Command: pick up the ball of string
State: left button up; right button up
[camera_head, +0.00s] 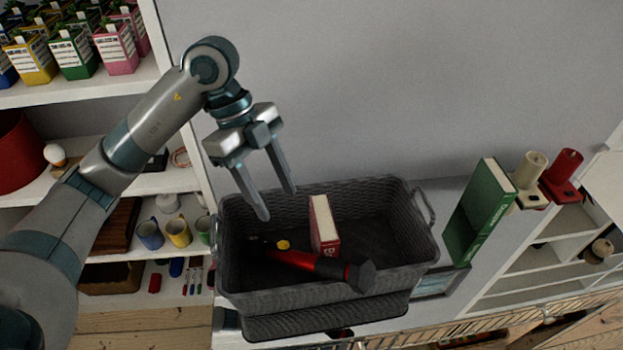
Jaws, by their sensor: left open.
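My left gripper (277,203) is open and empty. Its fingers point down over the back left part of a grey woven basket (428,240). A small round beige and dark thing (598,250) sits in a white shelf compartment at the far right, well away from the gripper. It may be the ball of string, but it is too small to be sure. In the basket lie a red and black flashlight (305,262), a red and white box (324,226) and a small yellow thing (283,244). My right gripper is out of view.
Shelves at the left hold mugs (179,232) and colourful plant boxes (72,54). The grey wall behind is bare.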

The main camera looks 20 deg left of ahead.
aim_at(602, 248)
jog(key=z, duration=1.4)
